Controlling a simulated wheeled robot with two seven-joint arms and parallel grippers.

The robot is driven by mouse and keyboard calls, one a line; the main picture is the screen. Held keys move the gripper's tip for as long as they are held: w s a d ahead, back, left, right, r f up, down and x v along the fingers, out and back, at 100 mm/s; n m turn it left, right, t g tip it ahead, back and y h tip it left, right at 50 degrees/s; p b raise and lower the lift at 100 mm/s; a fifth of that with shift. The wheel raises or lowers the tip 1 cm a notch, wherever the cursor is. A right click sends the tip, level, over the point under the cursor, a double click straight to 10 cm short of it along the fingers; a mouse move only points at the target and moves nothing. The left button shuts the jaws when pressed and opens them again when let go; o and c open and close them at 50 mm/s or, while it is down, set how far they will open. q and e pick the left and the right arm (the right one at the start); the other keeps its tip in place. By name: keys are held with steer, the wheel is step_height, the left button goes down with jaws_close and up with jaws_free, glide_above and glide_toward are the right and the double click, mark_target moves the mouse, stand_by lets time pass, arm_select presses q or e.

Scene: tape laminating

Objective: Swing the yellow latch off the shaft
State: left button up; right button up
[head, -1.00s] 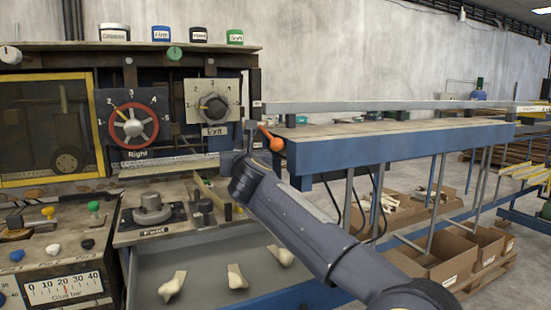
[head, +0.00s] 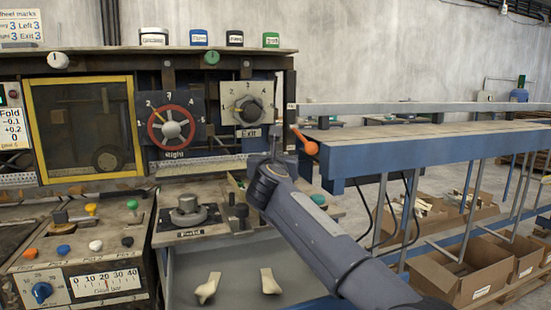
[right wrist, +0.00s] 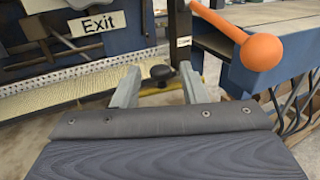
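My right gripper (right wrist: 160,88) is open in the right wrist view, one grey finger on each side. A black knob (right wrist: 158,73) shows between the fingers; I cannot tell whether they touch it. A yellow strip (right wrist: 150,91), which looks like part of the yellow latch, lies just below the knob, partly hidden by the fingers. The shaft cannot be made out clearly. In the head view my right gripper (head: 274,145) is beside the machine, below the Exit dial (head: 248,112), with its fingertips hard to see. My left gripper is not in view.
An orange ball-ended lever (head: 305,142) is close to the right of my right gripper; its ball also shows in the right wrist view (right wrist: 262,52). A blue-framed table (head: 420,150) extends right. The red-ringed dial (head: 171,129) and Feed knob (head: 188,206) are left.

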steer(key=s+b, duration=0.3)
steer(key=s, duration=0.3)
steer(key=shift+s+d, duration=0.15)
steer(key=shift+s, duration=0.8)
